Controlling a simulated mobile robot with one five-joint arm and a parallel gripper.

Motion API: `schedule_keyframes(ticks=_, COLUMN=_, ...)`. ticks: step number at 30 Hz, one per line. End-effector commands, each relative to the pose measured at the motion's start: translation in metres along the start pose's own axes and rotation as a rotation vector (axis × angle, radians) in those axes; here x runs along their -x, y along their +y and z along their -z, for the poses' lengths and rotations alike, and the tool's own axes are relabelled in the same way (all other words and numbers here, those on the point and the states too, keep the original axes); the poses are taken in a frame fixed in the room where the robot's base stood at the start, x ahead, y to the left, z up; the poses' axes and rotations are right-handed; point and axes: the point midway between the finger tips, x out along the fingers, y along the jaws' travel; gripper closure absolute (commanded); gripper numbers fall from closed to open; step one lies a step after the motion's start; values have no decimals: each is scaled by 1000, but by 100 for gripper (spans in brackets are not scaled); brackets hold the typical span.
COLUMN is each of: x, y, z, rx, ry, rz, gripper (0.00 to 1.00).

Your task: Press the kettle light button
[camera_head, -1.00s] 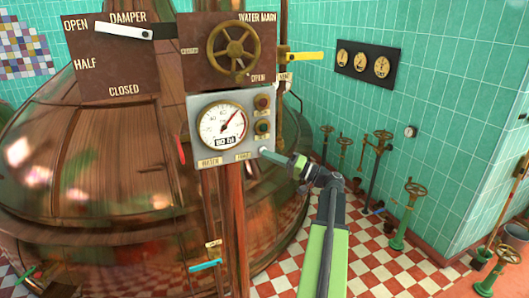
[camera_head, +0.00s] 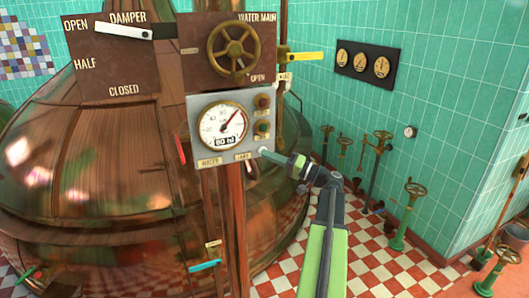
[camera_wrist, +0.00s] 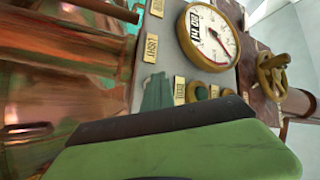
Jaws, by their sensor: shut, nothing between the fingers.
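The grey control panel (camera_head: 198,130) stands on a wooden post in front of the big copper kettle (camera_head: 90,190). It carries a round white gauge (camera_head: 221,124), a red button (camera_head: 262,102) and a green button (camera_head: 262,128) below it, each with a small brass label. The green button also shows in the wrist view (camera_wrist: 197,92). My gripper (camera_head: 263,151) is shut and empty at the panel's lower right corner, below the green button. Its teal fingers show in the wrist view (camera_wrist: 158,92). I cannot tell whether they touch the panel.
Above the panel are a brass handwheel (camera_head: 232,52) and a damper lever (camera_head: 124,31). A yellow lever (camera_head: 305,57) sticks out at right, a red one (camera_head: 181,150) at left. Several valve stands (camera_head: 405,215) are along the tiled wall. The checkered floor's middle is clear.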

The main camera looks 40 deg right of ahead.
Motion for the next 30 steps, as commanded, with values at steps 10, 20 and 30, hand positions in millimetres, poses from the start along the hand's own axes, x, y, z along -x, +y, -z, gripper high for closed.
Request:
schedule_keyframes(ticks=10, x=14, y=-11, z=-12, rx=0, ry=-1, rz=-1, gripper=100)
schedule_keyframes(ticks=20, x=40, y=-29, z=-30, rx=0, ry=-1, rz=0, gripper=100)
schedule_keyframes(ticks=30, x=42, y=-30, z=-31, rx=0, ry=-2, rz=0, gripper=100)
